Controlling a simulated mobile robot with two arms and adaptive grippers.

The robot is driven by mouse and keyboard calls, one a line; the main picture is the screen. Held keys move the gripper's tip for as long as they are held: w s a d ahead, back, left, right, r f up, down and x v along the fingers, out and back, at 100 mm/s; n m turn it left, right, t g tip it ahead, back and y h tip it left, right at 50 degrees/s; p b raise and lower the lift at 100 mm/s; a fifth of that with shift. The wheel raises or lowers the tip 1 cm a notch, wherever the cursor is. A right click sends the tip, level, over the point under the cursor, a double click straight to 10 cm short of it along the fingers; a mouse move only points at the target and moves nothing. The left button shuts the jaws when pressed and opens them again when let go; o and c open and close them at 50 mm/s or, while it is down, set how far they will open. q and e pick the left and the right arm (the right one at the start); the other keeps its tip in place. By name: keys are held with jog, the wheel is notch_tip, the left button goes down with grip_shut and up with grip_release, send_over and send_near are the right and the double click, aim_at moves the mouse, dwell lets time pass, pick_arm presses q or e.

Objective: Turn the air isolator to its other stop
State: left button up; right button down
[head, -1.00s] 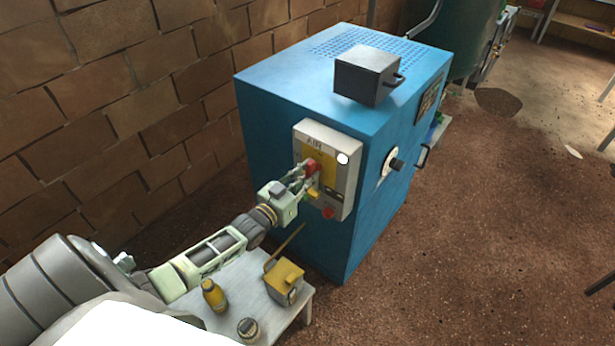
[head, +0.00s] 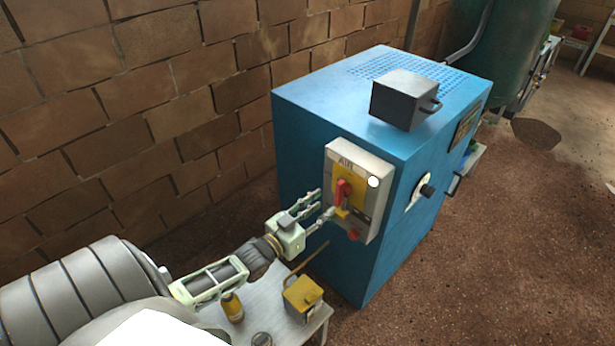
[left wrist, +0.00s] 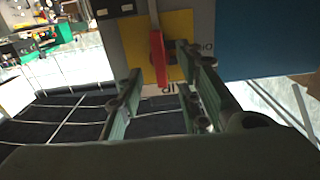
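The air isolator's red handle (head: 342,189) sits on a yellow plate on a pale grey box (head: 366,168) marked AIR, fixed to the blue cabinet. The handle points roughly up and down in the head view. My left gripper (head: 325,204) is open just in front of it and holds nothing. In the left wrist view the red handle (left wrist: 158,58) shows between and beyond the two spread fingers of the left gripper (left wrist: 158,78); it seems clear of them. My right gripper is not in view.
The blue cabinet (head: 310,125) carries a dark grey box (head: 398,101) on top and a black knob (head: 427,192) on its right side. A red button (head: 353,234) is low on the isolator box. A low table below my left arm holds a yellow bottle (head: 232,307) and a yellow box (head: 303,294).

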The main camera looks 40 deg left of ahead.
pick_arm(q)
jog(key=s, duration=0.5)
jog(key=shift+s+a, duration=0.25)
jog(key=shift+s, duration=0.05)
